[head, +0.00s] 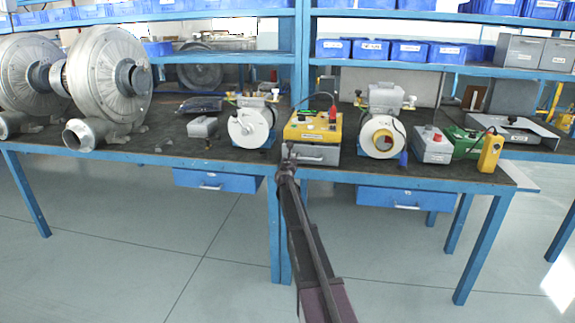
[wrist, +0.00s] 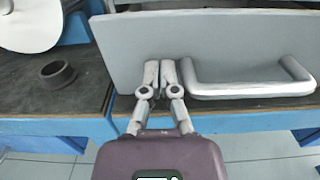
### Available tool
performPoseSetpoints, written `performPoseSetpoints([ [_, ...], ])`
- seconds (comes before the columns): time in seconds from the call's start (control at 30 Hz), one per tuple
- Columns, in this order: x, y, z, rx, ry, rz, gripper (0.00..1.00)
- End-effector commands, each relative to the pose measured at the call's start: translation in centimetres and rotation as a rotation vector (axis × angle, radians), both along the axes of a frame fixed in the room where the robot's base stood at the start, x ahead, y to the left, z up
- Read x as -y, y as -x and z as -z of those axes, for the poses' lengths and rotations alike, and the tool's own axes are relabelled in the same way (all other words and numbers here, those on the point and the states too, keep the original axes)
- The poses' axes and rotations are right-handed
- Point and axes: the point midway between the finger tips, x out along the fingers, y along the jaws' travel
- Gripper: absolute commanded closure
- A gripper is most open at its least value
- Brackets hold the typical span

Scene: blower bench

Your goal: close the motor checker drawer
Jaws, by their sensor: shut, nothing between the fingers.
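The motor checker (head: 313,125) is a yellow box with a dark top panel, a red knob and cables, standing near the front edge of the bench. Its grey drawer (head: 316,155) is at the bottom front. In the wrist view, the grey drawer front (wrist: 135,45) fills the upper middle, with a bar handle (wrist: 250,91) at right. My gripper (wrist: 167,68) is shut and empty, its fingertips at the drawer front just left of the handle. I cannot tell whether they touch it. The head view shows my gripper (head: 289,160) at the drawer's left; how far the drawer stands out is unclear.
A blower motor with a white disc (head: 250,127) stands left of the checker and another motor (head: 382,130) right of it. A black ring (wrist: 58,74) lies on the bench to the left. Blue bench drawers (head: 217,180) hang below. The floor in front is clear.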

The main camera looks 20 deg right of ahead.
Motion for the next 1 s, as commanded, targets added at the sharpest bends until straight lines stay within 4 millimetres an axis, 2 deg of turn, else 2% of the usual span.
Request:
performPoseSetpoints([
  [0.03, 0.8, -1.4, 0.0, 0.000, 0.000, 0.000, 1.00],
  [0.1, 1.4, -2.3, 0.0, 0.000, 0.000, 0.000, 1.00],
  [0.3, 2.6, -3.9, 0.0, 0.000, 0.000, 0.000, 1.00],
  [1.0, 3.0, -4.5, -0.1, -0.001, 0.004, 0.001, 1.00],
])
